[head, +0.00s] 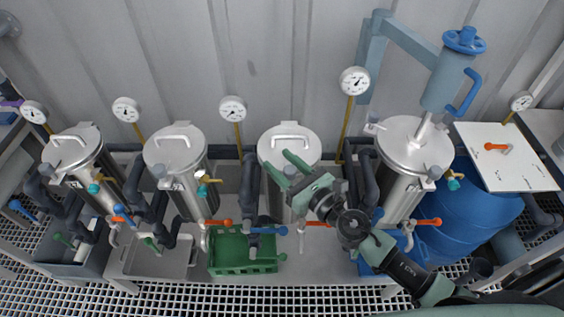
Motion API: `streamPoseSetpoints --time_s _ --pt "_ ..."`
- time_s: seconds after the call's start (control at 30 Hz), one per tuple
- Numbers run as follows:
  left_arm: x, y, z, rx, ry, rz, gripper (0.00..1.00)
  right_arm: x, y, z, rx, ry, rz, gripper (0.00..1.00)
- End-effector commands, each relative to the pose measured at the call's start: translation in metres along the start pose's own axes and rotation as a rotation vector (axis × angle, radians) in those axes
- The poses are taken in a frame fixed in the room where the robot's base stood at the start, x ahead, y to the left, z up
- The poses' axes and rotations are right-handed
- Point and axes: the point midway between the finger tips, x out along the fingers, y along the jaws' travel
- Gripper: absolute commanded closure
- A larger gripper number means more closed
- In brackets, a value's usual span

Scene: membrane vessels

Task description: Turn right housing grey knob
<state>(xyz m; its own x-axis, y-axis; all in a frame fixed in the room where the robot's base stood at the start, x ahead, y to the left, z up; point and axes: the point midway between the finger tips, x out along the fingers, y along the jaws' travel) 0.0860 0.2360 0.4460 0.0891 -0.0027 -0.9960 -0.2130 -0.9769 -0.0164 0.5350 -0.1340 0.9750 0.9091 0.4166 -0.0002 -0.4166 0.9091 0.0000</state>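Steel housings with handled lids stand in a row. The rightmost housing (408,180) has a lid (412,146) with a light grey knob-like fitting (373,127) at its left edge. I cannot tell for sure whether this fitting is the grey knob. A teal and yellow valve (453,180) sits on that housing's right side. My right gripper (277,163) is open, its two green fingers apart and apparently empty. It shows in front of the third housing's lid (290,143), left of the rightmost housing, and hides part of the third housing. My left gripper is out of view.
A blue pump with a handwheel (464,41) rises above the rightmost lid. A blue barrel (465,225) and white board (505,160) stand to its right. Dark pipes and orange levers (427,222) crowd the front. A green crate (240,250) sits below.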

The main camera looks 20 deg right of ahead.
Motion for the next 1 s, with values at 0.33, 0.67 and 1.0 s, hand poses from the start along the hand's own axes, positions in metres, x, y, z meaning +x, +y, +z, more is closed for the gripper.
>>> streamPoseSetpoints --time_s 0.33,0.67,1.0 --pt "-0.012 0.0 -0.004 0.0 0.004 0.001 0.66 0.0 -0.001 0.004 0.004 -0.001 -0.053 1.0" --pt "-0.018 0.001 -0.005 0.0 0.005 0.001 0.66 -0.001 -0.004 0.0 -0.001 -0.001 -0.136 1.0" --pt "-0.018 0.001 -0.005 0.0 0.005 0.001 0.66 -0.001 -0.004 0.0 0.0 -0.001 -0.135 0.48"
